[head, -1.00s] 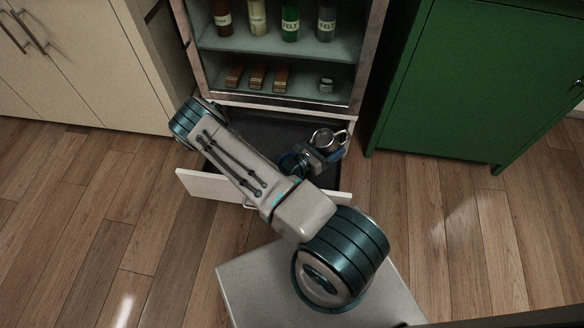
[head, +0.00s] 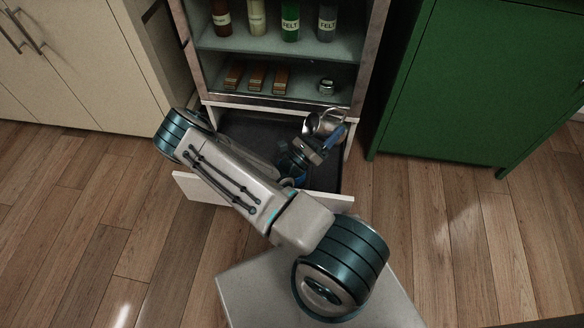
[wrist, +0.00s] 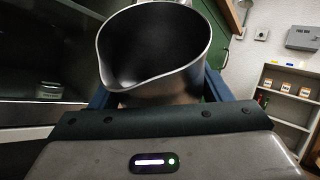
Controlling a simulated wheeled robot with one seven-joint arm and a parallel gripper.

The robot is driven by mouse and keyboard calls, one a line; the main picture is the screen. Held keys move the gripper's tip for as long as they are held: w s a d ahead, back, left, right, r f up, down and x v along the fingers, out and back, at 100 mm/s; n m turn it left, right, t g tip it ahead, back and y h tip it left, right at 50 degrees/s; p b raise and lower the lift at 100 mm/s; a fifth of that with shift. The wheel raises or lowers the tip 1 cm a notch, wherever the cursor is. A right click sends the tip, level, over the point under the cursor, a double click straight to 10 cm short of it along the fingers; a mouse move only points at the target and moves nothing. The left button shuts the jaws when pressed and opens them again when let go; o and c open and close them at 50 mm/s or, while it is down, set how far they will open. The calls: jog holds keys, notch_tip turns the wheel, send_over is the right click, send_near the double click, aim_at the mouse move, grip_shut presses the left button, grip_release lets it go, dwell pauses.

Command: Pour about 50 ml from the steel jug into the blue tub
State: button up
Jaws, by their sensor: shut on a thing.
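The steel jug (head: 325,122) is held over the right back part of the open drawer. My gripper (head: 331,138) is shut on it, with blue fingers against its sides. In the wrist view the jug (wrist: 155,50) fills the upper middle, its mouth and pouring lip showing; the inside is dark and I cannot make out a liquid level. The jug looks tilted in the head view, but I cannot tell how far. I cannot clearly make out the blue tub; my arm and wrist cover much of the drawer.
The pulled-out drawer (head: 328,197) has a pale front and dark floor. Above it a cabinet holds labelled bottles (head: 290,22), brown blocks (head: 256,78) and a small jar (head: 326,87). A green cabinet (head: 440,85) stands right, cream cupboards (head: 75,65) left.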

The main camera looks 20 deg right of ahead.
aim_at(331, 121)
jog(key=shift+r+n, duration=0.3)
jog(key=shift+r, duration=0.3)
jog(key=shift+r+t+h+b, duration=0.3)
jog(key=shift+t+h, duration=0.1)
jog(key=shift+t, duration=0.1)
jog(key=shift+r+n, duration=0.2)
jog(key=shift+n, duration=0.1)
jog(key=shift+r+t+b, duration=0.1)
jog(key=shift+t+b, duration=0.2)
jog(key=shift+b, duration=0.05)
jog(key=shift+a+r+n+t+h+b, duration=0.1)
jog(key=shift+r+n+t+h+b, duration=0.2)
jog(key=shift+n+h+b, duration=0.15)
jog(key=shift+s+d+r+n+t, duration=0.2)
jog(key=shift+s+d+n+t, duration=0.15)
jog(key=shift+d+n+t, duration=0.25)
jog(key=shift+w+a+r+n+t, duration=0.15)
jog(key=shift+r+n+t, duration=0.2)
jog(key=shift+r+t, duration=0.2)
dwell(0.7)
